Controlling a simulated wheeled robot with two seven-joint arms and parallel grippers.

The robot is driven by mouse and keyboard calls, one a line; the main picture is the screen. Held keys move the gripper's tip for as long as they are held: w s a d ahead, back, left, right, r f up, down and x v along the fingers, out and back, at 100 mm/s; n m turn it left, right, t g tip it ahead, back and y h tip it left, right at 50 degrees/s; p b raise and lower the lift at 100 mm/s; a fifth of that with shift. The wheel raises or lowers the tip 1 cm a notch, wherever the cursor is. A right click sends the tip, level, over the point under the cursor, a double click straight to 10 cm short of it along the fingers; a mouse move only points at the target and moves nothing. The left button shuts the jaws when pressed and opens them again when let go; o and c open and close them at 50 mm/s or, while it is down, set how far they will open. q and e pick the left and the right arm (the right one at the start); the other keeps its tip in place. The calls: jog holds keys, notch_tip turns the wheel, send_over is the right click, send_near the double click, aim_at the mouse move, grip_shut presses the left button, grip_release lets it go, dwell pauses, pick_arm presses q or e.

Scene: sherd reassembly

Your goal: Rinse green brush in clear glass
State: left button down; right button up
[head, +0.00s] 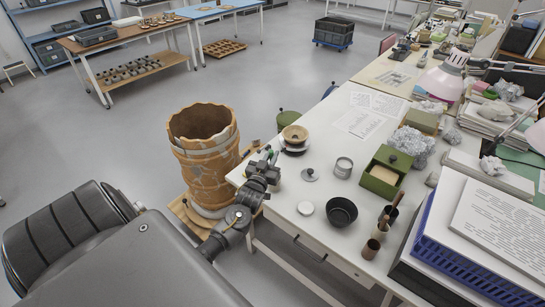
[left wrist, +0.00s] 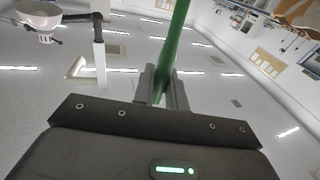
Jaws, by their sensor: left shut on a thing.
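My left gripper (head: 267,163) is over the left edge of the white table, beside the big clay pot. It is shut on the green brush; in the left wrist view the brush's green handle (left wrist: 178,42) stands up between the fingers (left wrist: 163,88). The brush's tip is outside the wrist view and cannot be made out in the head view. A small greyish, see-through-looking round vessel (head: 343,167) stands on the table to the right of the gripper; I cannot tell for sure that it is the clear glass. My right gripper is not in view.
Near the gripper are a knobbed lid (head: 309,175), a white disc (head: 305,208), a black bowl (head: 341,212) and a stacked wooden bowl (head: 295,134). The clay pot (head: 205,160) stands left of the table.

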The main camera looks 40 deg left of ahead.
aim_at(271, 151)
pick_arm(q)
jog(key=shift+s+r+p, duration=0.2)
jog(key=shift+r+p, duration=1.15)
jog(key=shift+r, duration=0.4)
jog(key=shift+r+p, duration=0.45)
jog(key=shift+p, duration=0.05)
